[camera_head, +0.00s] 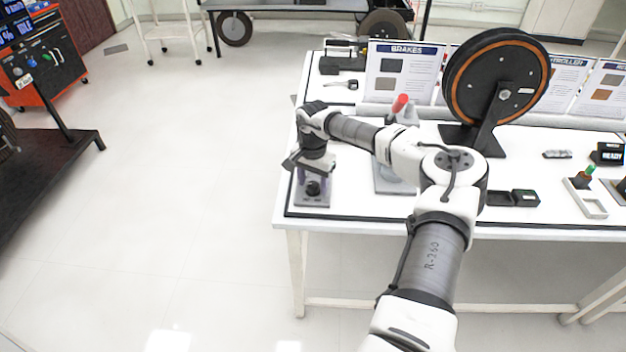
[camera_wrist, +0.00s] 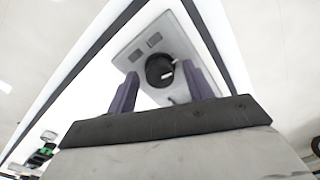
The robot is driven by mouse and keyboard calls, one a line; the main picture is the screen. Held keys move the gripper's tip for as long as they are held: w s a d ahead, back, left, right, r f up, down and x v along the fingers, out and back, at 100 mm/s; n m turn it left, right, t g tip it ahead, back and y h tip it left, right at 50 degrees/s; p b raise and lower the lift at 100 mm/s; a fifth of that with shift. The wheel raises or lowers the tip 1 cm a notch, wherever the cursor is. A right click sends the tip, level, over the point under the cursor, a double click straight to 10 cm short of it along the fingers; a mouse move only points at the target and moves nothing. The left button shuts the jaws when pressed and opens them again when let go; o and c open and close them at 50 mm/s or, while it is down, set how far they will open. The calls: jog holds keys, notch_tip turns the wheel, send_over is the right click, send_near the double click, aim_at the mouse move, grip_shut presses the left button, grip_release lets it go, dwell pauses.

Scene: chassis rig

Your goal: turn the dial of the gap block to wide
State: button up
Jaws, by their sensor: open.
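The gap block (camera_head: 312,200) is a grey plate at the left front corner of the white table. Its black dial (camera_head: 313,187) faces up. In the wrist view the dial (camera_wrist: 161,70) is a round black knob with a white pointer mark, on the grey plate of the gap block (camera_wrist: 134,55). My gripper (camera_head: 310,172) is above the block, pointing down. In the wrist view its two dark fingers (camera_wrist: 162,92) are apart, one on each side of the dial's near side. I cannot tell whether they touch it. The labels on the plate are too small to read.
The white table (camera_head: 350,222) has a dark edge line. A stand with a red-topped lever (camera_head: 399,104) is to the right of my gripper. A large black wheel (camera_head: 497,85) stands behind my arm. A brakes board (camera_head: 402,72) is at the back.

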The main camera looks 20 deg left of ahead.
jog(key=c, duration=1)
